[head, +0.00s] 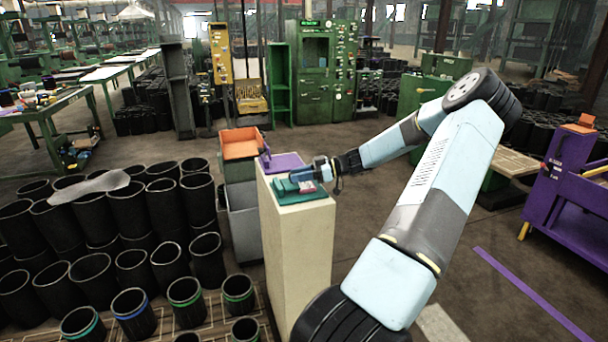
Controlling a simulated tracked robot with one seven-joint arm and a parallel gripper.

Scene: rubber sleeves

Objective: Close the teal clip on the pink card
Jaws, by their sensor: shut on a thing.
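My gripper (306,180) is at the top of a tall cream pedestal (305,255), reaching in from the right. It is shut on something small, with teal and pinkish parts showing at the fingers. The teal clip (286,187) appears to lie at the gripper's left side, low over the pedestal top. A small pinkish patch, perhaps the pink card (308,187), shows right under the fingers. At this size I cannot tell whether the clip is open or closed, or whether it is around the card.
A purple holder (283,162) stands at the back of the pedestal top. A green mat or tray (308,197) covers its front part. An orange-topped bin (240,148) and grey bin stand behind left. Black rubber sleeves (170,215) crowd the left. Open floor (480,290) lies right.

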